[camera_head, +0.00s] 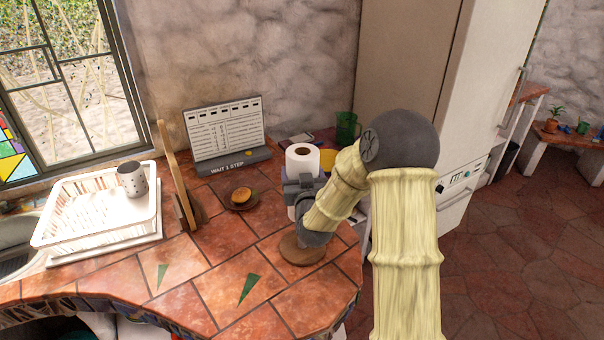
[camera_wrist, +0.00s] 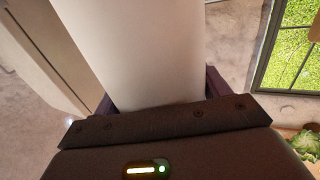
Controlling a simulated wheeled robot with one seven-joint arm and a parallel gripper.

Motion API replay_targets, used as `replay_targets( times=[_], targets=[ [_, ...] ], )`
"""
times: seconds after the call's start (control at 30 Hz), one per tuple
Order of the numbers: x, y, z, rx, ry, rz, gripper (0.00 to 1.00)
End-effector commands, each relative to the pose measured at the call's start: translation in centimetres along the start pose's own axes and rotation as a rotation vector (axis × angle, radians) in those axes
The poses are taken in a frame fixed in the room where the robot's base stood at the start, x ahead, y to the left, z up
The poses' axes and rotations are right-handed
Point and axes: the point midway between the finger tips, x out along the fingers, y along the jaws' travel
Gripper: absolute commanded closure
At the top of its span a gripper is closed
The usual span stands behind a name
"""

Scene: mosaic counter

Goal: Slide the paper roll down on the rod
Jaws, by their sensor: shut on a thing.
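The white paper roll (camera_head: 302,158) stands upright above the counter's right end, its brown core showing at the top. My gripper (camera_head: 301,187) is shut on the roll from the near side. In the wrist view the roll (camera_wrist: 145,50) fills the space between the two dark fingers of my gripper (camera_wrist: 158,95). A round wooden base (camera_head: 303,254) rests on the counter below my gripper and wrist. The rod is not visible, so I cannot tell how far the roll is down on it. My gripper and wrist hide the roll's lower part.
A plate with a bun (camera_head: 241,196) sits left of the roll. A white dish rack (camera_head: 97,215) and an upright wooden board (camera_head: 178,177) stand left.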

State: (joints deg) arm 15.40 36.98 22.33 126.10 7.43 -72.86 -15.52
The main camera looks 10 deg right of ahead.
Motion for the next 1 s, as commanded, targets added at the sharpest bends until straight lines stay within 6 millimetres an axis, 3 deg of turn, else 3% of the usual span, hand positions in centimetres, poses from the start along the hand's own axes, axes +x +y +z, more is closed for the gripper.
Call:
replay_targets(
  times=[1.0],
  targets=[
    [0.0, 0.0, 2.2, 0.000, 0.001, 0.000, 0.51]
  ],
)
